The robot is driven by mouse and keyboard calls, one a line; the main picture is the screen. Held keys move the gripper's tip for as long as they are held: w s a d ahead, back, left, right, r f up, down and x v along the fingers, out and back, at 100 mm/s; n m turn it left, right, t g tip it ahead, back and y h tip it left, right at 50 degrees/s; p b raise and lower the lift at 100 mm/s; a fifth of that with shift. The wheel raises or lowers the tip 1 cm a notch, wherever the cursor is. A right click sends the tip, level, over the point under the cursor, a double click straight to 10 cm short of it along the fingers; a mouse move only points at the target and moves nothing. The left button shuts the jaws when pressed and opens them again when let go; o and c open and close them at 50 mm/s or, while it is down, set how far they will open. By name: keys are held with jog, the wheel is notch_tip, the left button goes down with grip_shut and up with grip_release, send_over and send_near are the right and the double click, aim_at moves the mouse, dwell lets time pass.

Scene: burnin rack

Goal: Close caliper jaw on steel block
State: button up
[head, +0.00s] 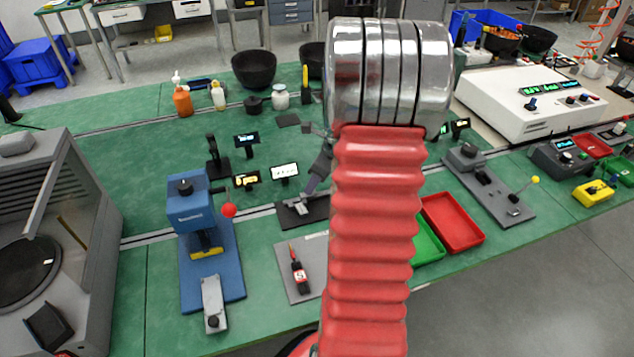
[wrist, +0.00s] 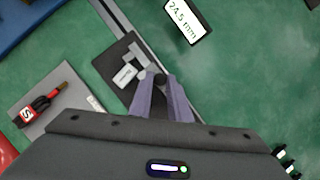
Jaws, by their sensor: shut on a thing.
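The caliper (wrist: 137,58) lies on a dark plate (wrist: 112,58) on the green bench in the wrist view. The plate also shows in the head view (head: 318,211). A small pale block (wrist: 124,74) sits beside the caliper's grey jaw parts; I take it for the steel block, but any gap to the jaw is too small to judge. My gripper (wrist: 160,80) is shut on a small dark part at the caliper, which seems to be its sliding jaw; the fingers partly hide it. A readout (wrist: 187,18) shows 24.5 mm.
A grey mat (wrist: 40,100) with a red and black tool (wrist: 40,106) lies left of the caliper. A blue press (head: 190,215) with a red-knobbed lever stands farther left in the head view. Red (head: 453,222) and green trays lie to the right, partly behind my arm.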

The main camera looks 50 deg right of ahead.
jog(key=o, duration=0.8)
jog(key=v, duration=1.3)
jog(key=shift+r, duration=0.25)
jog(key=shift+s, duration=0.1)
jog(key=shift+c, duration=0.7)
